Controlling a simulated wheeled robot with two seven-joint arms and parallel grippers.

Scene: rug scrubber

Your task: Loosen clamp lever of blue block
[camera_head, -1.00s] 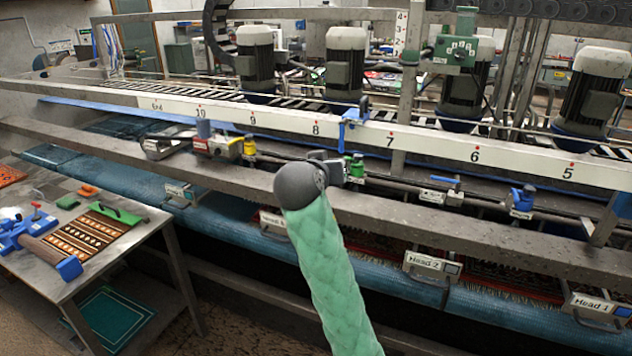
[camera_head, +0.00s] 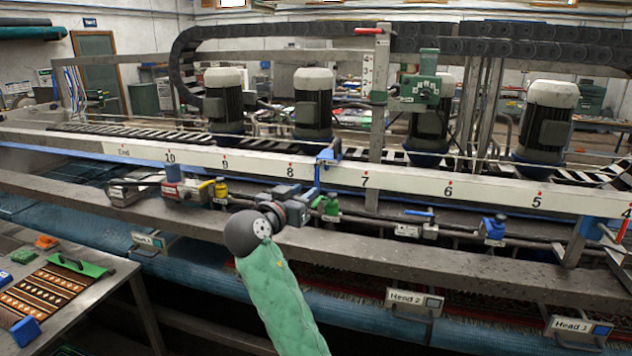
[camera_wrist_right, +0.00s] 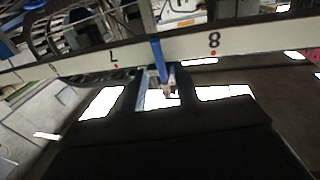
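The blue block (camera_head: 328,156) sits on the white numbered rail (camera_head: 400,185) between marks 7 and 8. A small upright part shows at its top; I cannot clearly make out the clamp lever. A blue strip hangs down from the block. My right gripper (camera_head: 302,196) is just below and left of the block, in front of the rail. In the right wrist view, its two dark fingers (camera_wrist_right: 161,92) stand apart, with the lower end of a blue bar (camera_wrist_right: 160,60) between or just beyond them. I cannot tell whether they touch. My left gripper is out of view.
Yellow (camera_head: 221,189) and green (camera_head: 331,207) valves stand along a pipe near my right gripper. A grey beam (camera_head: 420,258) crosses in front. Several motors stand behind the rail. A table (camera_head: 110,285) with rug samples is at the left.

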